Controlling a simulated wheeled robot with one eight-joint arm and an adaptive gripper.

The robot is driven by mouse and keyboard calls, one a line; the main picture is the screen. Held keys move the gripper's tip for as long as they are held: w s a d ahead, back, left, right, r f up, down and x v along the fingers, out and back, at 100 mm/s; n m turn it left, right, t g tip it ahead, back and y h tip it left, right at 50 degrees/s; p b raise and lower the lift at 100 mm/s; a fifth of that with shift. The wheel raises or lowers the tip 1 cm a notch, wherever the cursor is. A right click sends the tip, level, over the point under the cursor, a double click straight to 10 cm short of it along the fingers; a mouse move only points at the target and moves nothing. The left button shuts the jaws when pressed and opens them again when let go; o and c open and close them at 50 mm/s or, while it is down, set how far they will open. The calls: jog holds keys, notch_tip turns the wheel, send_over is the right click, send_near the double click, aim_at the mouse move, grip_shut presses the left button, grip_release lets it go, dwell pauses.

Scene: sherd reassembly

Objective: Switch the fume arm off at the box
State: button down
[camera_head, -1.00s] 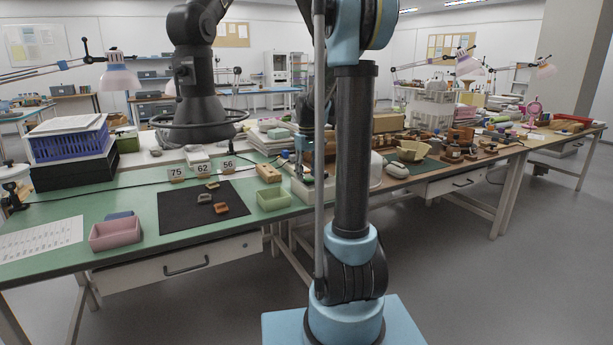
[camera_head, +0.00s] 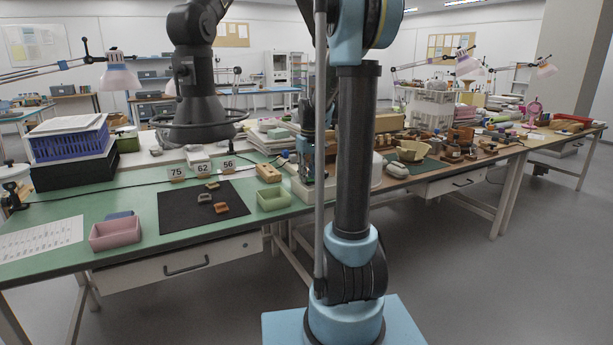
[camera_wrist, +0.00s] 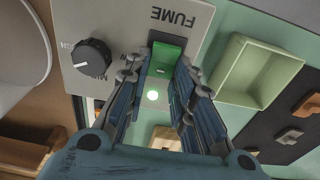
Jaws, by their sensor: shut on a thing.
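The grey control box (camera_wrist: 215,18) fills the upper middle of the wrist view and carries the word FUME, upside down. In the head view my gripper (camera_head: 306,165) is down at the box (camera_head: 308,192), partly hidden by my own arm.
A pale green tray (camera_wrist: 255,70) lies right of the box in the wrist view. In the head view, a dark mat (camera_head: 195,212) holds several sherds, with a pink tray (camera_head: 115,234) and number cards (camera_head: 201,167) nearby. A cable (camera_head: 100,190) crosses the green table.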

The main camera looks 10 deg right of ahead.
jog(key=shift+s+d+t+y, duration=0.1)
jog(key=shift+s+t+y, duration=0.25)
jog(key=shift+t, duration=0.65)
jog(key=shift+s+d+t+y, duration=0.1)
jog(key=shift+s+t+y, duration=0.2)
jog(key=shift+t, duration=0.7)
jog(key=c, duration=1.4)
grip_release()
jog(key=shift+o, duration=0.2)
jog(key=shift+r, duration=0.15)
jog(key=v, duration=1.1)
jog(key=shift+r, duration=0.3)
jog(key=shift+d, duration=0.1)
